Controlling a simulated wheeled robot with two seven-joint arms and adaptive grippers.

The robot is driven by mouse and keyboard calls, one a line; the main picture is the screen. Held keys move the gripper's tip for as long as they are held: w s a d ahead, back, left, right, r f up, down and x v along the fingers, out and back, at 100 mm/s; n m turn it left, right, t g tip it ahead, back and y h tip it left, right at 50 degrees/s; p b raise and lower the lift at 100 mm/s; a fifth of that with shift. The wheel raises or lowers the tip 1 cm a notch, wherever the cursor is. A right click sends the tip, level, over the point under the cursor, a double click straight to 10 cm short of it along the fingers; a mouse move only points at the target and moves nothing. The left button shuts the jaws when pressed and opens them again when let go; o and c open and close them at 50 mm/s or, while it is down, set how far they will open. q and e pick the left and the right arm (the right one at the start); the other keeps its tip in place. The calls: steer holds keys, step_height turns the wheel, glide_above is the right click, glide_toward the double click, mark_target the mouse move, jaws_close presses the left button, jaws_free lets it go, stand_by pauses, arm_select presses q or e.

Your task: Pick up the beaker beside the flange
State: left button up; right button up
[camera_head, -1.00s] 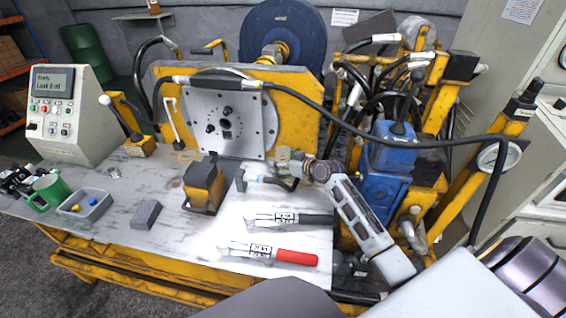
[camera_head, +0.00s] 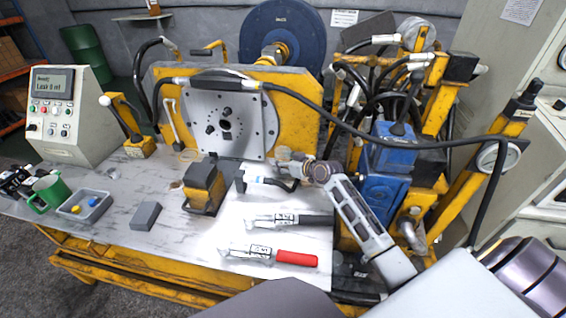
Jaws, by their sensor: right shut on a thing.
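The flange (camera_head: 210,122) is a grey plate with bolt holes, upright on the yellow stand at the middle. My right arm comes in from the lower right. My right gripper (camera_head: 272,176) is just right of the flange's lower edge, shut on a small pale, see-through thing with a blue patch, which looks like the beaker (camera_head: 256,171). The fingers partly hide the beaker, and I cannot tell clearly how far it is above the table. My left gripper is not in view.
A yellow-black block (camera_head: 203,186) stands left of the gripper. Two torque wrenches, one black-handled (camera_head: 290,219) and one red-handled (camera_head: 270,255), lie in front. A black hose (camera_head: 330,122) arches above.

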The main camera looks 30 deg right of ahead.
steer(key=shift+s+a+r, duration=0.1)
steer(key=shift+r, duration=0.25)
step_height(320, 180, up, 11)
steer(key=p, duration=0.3)
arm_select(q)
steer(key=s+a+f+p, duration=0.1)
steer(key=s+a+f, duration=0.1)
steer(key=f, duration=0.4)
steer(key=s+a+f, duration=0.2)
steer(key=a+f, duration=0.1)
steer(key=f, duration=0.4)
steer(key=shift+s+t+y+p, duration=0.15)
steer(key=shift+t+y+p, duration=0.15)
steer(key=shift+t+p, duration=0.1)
arm_select(e)
steer(key=s+a, duration=1.2)
steer(key=s, duration=0.3)
steer(key=shift+s+f, duration=0.15)
steer(key=shift+s, duration=0.2)
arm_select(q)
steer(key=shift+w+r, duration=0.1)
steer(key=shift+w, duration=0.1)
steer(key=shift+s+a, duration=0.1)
